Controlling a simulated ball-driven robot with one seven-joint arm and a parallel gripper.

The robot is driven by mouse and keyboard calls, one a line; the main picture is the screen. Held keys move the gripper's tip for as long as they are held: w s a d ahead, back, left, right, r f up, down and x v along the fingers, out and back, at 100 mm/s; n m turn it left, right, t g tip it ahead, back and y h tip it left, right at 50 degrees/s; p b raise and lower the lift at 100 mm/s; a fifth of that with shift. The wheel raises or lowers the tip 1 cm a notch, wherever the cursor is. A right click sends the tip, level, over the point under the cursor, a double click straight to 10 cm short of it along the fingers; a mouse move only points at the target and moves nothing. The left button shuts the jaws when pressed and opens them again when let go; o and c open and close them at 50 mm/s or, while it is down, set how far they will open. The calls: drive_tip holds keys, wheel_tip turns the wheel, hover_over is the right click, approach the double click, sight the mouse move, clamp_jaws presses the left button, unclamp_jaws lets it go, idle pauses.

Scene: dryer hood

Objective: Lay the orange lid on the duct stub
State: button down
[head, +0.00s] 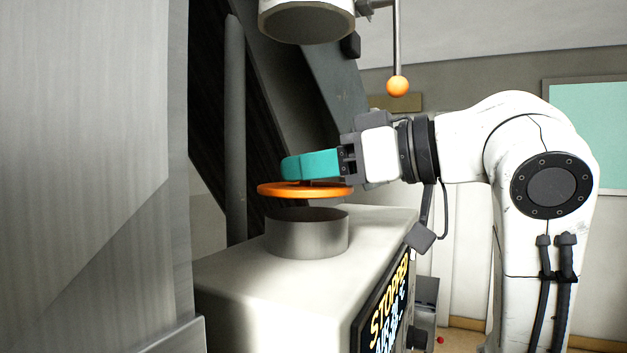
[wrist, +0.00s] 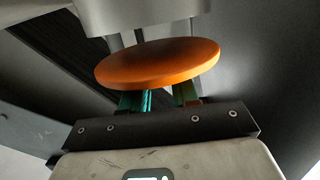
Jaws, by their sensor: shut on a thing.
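The orange lid (head: 305,190) is a flat round disc held roughly level by my gripper (head: 285,170), whose teal fingers are shut on it from above. In the wrist view the lid (wrist: 160,63) fills the upper middle and hides most of the fingers (wrist: 150,100). The duct stub (head: 307,235) is a short grey cylinder on top of a pale box. The lid is above the stub, with a visible gap between them, and appears roughly over its opening. The stub's inside is hidden.
The pale box (head: 260,285) under the stub carries a display (head: 385,310) reading "STOPPED". A round pipe end (head: 305,22) hangs above, beside a rod with an orange ball (head: 397,86). A large grey panel (head: 90,170) stands at left. Dark sloping ducting (head: 300,110) is behind.

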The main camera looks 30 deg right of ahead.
drive_tip(key=shift+f, duration=1.15)
drive_tip(key=shift+f, duration=0.15)
drive_tip(key=c, duration=0.8)
unclamp_jaws()
drive_tip(key=shift+c, duration=0.2)
drive_tip(key=shift+r, duration=0.2)
drive_tip(key=b+v, duration=0.2)
drive_tip(key=v, duration=1)
